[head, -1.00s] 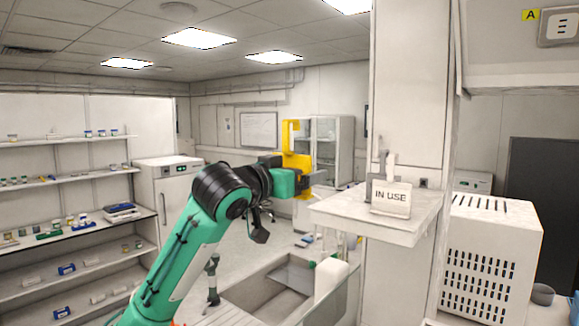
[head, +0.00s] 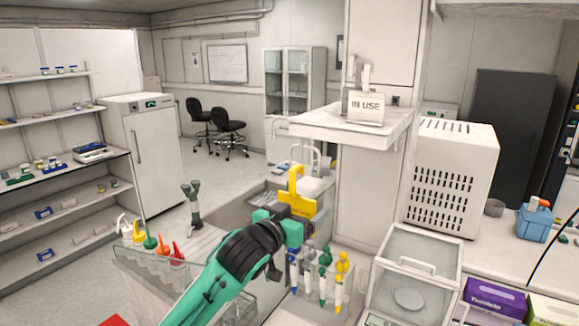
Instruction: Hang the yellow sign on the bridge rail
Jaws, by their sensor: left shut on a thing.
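The yellow sign (head: 298,204) is in the middle of the head view, with a hook-like upper part standing up from a flat lower plate. My left gripper (head: 291,221) is shut on it and holds it above the bench beside the sink. The fingers are partly hidden by the wrist and the sign. I cannot pick out the bridge rail with certainty. My right gripper is not in view.
A white shelf (head: 345,127) carrying an "IN USE" sign (head: 366,107) juts out behind and right of the sign. Several pipettes (head: 323,283) stand close right of my gripper. Wash bottles (head: 150,243) stand left, and a clear-walled balance (head: 413,272) stands right.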

